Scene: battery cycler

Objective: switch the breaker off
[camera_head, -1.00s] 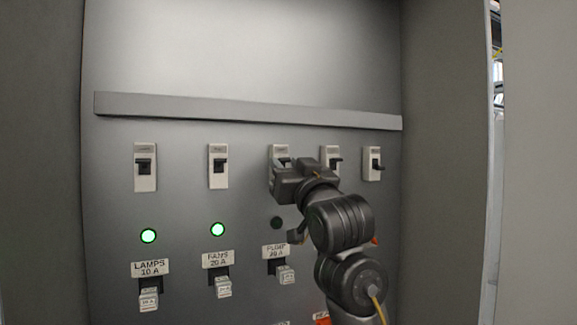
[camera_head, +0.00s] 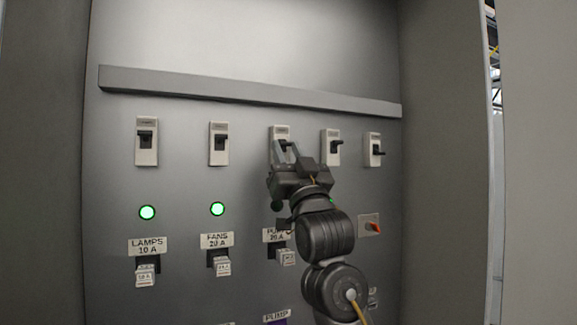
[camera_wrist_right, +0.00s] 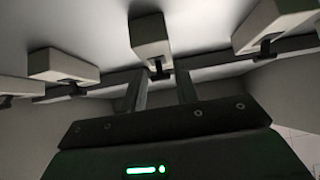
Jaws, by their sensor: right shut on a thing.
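A row of white breakers with black levers runs across the grey panel (camera_head: 185,185). The right gripper is shut on this lever, though contact is hard to see. The indicator lamp (camera_head: 277,206) below this breaker looks dark and is partly hidden. My left gripper is not in view.
Neighbouring breakers stand close on both sides, with the second (camera_head: 219,143) and fourth (camera_head: 330,147) nearest. Green lamps glow over LAMPS (camera_head: 147,212) and FANS (camera_head: 217,209). A ledge (camera_head: 240,90) runs above. A red-handled switch (camera_head: 371,226) sits at lower right.

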